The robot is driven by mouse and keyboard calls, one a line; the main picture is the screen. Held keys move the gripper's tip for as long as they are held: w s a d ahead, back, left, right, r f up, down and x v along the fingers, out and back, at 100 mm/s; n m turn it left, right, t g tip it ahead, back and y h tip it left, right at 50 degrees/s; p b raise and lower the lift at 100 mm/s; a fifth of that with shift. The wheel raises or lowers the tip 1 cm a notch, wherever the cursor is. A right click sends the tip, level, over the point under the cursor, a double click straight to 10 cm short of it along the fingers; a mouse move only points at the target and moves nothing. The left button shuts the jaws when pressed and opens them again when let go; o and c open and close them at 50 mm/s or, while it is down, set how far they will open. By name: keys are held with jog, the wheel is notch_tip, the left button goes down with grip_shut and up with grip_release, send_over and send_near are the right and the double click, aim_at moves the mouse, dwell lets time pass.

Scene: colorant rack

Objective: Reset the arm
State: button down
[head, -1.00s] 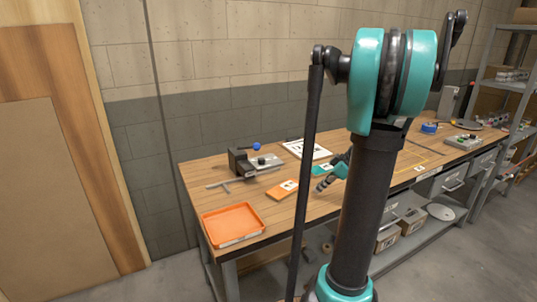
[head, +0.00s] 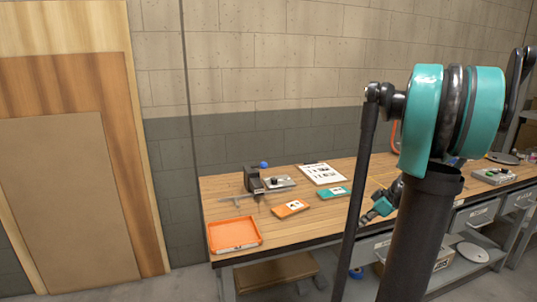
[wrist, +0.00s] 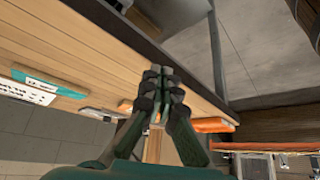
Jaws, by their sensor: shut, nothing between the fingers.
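My gripper (head: 368,215) hangs beside the front edge of the workbench (head: 300,223) in the head view, small and partly behind my arm's dark link. In the wrist view its two dark fingers (wrist: 160,78) are together at the tips, with nothing held between them. My arm stands upright at the right of the head view, with a teal joint on top, and hides part of the bench.
On the bench are an orange tray (head: 234,247), an orange card (head: 291,208), a teal card (head: 334,192), a white sheet (head: 323,173) and a black device (head: 252,180). A wooden door (head: 70,190) is at left. Grey floor lies in front.

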jog(key=s+a+f+m+h, duration=0.3)
jog(key=s+a+f+m, duration=0.1)
jog(key=s, duration=0.5)
jog(key=s+a+f+m+h, duration=0.2)
jog(key=s+a+f+m, duration=0.2)
jog(key=s+a+m, duration=0.2)
jog(key=s+a, duration=0.2)
jog(key=s, duration=0.1)
jog(key=shift+a+m+h, duration=0.25)
jog(key=shift+m+h, duration=0.15)
jog(key=c, duration=2.2)
grip_release()
jog(key=shift+f, duration=0.1)
